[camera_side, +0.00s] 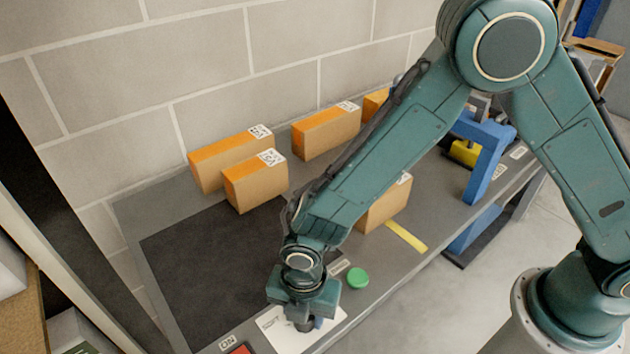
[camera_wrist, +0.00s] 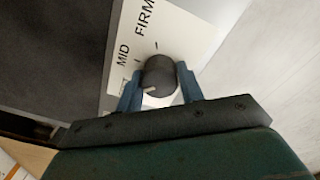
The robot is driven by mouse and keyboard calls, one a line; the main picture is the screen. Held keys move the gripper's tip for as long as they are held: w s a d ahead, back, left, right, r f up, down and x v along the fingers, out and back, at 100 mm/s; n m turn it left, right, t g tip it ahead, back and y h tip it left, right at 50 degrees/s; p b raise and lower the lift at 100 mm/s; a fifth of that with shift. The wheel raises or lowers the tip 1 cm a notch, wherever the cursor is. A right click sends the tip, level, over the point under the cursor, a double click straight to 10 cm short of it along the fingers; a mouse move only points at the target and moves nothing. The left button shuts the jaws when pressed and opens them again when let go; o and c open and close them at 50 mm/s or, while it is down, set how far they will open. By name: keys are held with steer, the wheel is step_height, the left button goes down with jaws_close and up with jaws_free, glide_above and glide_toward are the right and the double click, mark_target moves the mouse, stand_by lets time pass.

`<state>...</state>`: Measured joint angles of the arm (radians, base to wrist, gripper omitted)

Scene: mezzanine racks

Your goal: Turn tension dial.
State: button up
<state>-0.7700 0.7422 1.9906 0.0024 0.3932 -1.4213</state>
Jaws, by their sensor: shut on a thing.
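The tension dial (camera_wrist: 159,76) is a dark round knob with a pale pointer mark, in the middle of the wrist view. It sits on a white label plate (camera_wrist: 182,30) printed with MID and FIRM. The pointer mark is on the knob's lower left side, away from the word FIRM. My gripper (camera_wrist: 160,84) has its two blue fingers on either side of the knob, shut on it. In the side view my gripper (camera_side: 305,322) points down over the white plate (camera_side: 275,322), whose visible print reads SOFT. The knob is mostly hidden there by my gripper.
A green button (camera_side: 357,277) and a red switch (camera_side: 240,349) marked ON flank the plate. Several cardboard boxes (camera_side: 255,185) stand behind on the grey table. A dark mat (camera_side: 200,270) lies left. A blue frame (camera_side: 483,165) stands right, past a yellow strip (camera_side: 407,236).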

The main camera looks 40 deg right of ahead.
steer(key=m, duration=1)
steer(key=shift+m, duration=0.4)
steer(key=m, duration=0.5)
steer(key=shift+m, duration=2.5)
steer(key=o, duration=1)
steer(key=shift+r, duration=0.2)
step_height(320, 180, up, 14)
steer(key=shift+a+f, duration=0.15)
steer(key=shift+f, duration=0.05)
